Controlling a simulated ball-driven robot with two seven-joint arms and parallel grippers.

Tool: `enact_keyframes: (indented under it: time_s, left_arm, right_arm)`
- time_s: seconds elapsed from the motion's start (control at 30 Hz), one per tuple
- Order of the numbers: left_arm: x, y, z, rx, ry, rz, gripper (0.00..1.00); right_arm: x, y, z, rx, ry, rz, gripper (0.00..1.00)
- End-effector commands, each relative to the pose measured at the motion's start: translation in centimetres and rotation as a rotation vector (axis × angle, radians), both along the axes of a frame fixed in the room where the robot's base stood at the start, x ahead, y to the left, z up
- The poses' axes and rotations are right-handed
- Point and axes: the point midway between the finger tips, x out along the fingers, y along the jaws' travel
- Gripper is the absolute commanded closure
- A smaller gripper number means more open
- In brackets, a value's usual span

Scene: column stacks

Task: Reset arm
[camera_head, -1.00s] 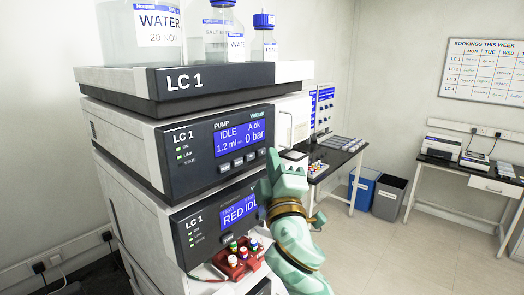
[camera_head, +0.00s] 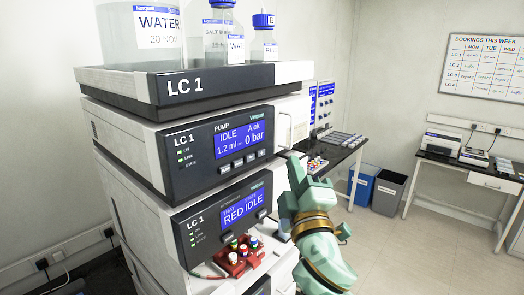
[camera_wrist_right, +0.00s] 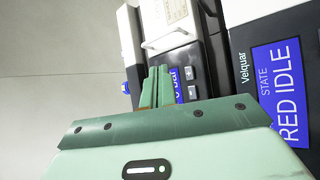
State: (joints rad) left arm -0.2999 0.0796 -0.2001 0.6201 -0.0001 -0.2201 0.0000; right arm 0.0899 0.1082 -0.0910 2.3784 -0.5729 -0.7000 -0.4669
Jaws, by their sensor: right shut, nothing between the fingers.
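My right gripper (camera_head: 297,172) is green, with its arm coming in from the lower right of the head view. It is shut and empty, in front of the right edge of the LC 1 stack. In the right wrist view its fingers (camera_wrist_right: 157,88) are together, with the pump display partly hidden behind them. The pump unit (camera_head: 170,172) reads IDLE, 0 bar. The unit below it (camera_head: 190,240) reads RED IDLE; its display also shows in the right wrist view (camera_wrist_right: 288,85). My left gripper is not in view.
A red tray (camera_head: 236,266) with several capped vials sits at the lower unit's front. Bottles, including a large WATER bottle (camera_head: 140,45), stand in the top tray (camera_head: 225,80). A bench (camera_head: 340,155), a blue bin (camera_head: 361,188) and a grey bin (camera_head: 389,192) stand behind, with open floor to the right.

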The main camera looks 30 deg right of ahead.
Motion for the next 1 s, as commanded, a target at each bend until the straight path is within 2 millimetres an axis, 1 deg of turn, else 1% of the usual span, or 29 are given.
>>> enact_keyframes:
  time_s: [0.73,0.8,0.87,0.93,0.97,1.0]
  left_arm:
    - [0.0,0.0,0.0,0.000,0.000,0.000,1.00]
    - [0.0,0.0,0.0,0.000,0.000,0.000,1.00]
    - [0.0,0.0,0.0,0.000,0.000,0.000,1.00]
    - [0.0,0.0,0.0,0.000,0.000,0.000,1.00]
    - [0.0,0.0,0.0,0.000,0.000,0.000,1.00]
    - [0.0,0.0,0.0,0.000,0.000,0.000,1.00]
  right_arm:
    - [0.0,0.0,0.0,0.000,0.000,0.000,1.00]
    - [-0.1,-0.1,-0.3,0.005,0.009,0.000,1.00]
    - [-0.1,-0.2,-1.5,0.025,0.042,-0.001,1.00]
    - [-0.3,-0.5,-4.3,0.077,0.123,-0.002,1.00]
    - [-0.6,-0.7,-6.0,0.108,0.173,-0.006,1.00]
    - [-1.1,-0.9,-8.7,0.157,0.254,-0.013,1.00]
